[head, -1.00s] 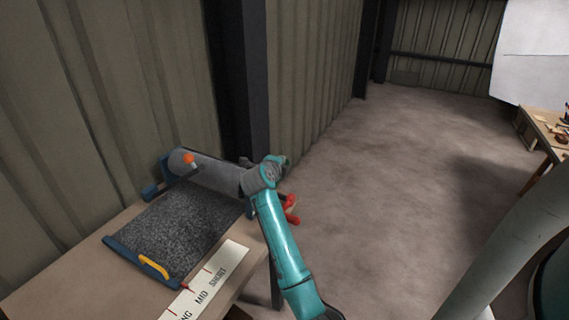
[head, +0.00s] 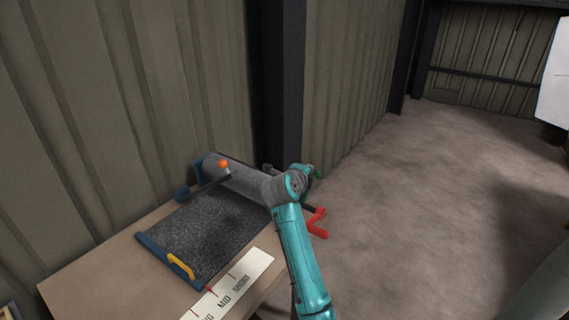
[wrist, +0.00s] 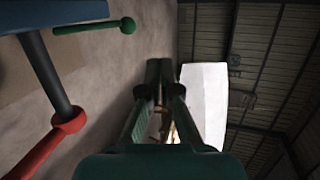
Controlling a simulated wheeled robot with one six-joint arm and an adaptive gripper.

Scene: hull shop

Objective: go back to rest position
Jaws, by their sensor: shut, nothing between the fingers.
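My teal arm (head: 300,255) reaches up from the bottom of the head view to the right end of a bench.
A bench (head: 110,270) holds a roller device with a grey mat (head: 215,225), an orange knob (head: 223,164), a yellow handle (head: 181,265) and a red crank (head: 317,224), which is close beside my arm. A marked strip (head: 240,283) lies in front. The floor (head: 430,190) on the right is clear.

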